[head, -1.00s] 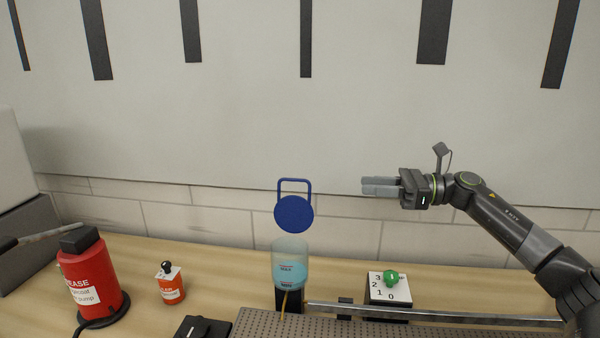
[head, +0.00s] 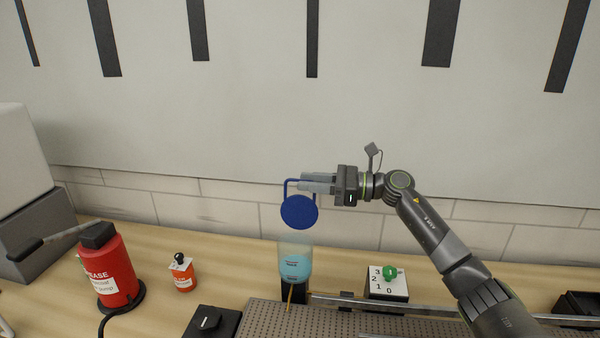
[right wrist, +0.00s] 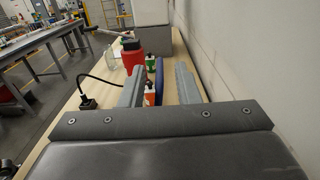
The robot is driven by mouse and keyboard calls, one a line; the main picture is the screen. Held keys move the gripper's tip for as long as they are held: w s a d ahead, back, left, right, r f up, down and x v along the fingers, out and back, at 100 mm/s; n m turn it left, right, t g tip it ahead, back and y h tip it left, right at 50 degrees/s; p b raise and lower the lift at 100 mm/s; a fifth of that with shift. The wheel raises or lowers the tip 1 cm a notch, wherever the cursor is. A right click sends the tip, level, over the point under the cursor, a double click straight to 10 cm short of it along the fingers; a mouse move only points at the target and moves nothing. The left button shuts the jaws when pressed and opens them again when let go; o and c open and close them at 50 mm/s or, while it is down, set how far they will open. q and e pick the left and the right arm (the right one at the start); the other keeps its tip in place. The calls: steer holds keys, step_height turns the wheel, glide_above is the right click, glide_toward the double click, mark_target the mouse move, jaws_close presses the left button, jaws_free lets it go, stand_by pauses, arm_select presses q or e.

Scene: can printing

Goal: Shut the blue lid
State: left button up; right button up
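The blue lid (head: 299,211) is a round disc with a square loop handle, standing upright and open above a clear container (head: 295,262) of light blue liquid. My right gripper (head: 302,182) reaches in from the right, its fingers overlapping the loop handle in the head view. In the right wrist view the fingers (right wrist: 160,88) are apart, and the blue lid (right wrist: 151,94) shows between them, closer to the left finger. I cannot tell whether a finger touches the handle. My left gripper is not in view.
A red grease pump bottle (head: 112,272) and a small orange bottle (head: 183,275) stand to the left. A green knob on a numbered white plate (head: 388,285) is at the right. A perforated metal plate (head: 340,318) lies in front. The wall is close behind.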

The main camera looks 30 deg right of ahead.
steer(key=shift+p+x, duration=0.4)
steer(key=shift+x, duration=0.9)
jaws_close()
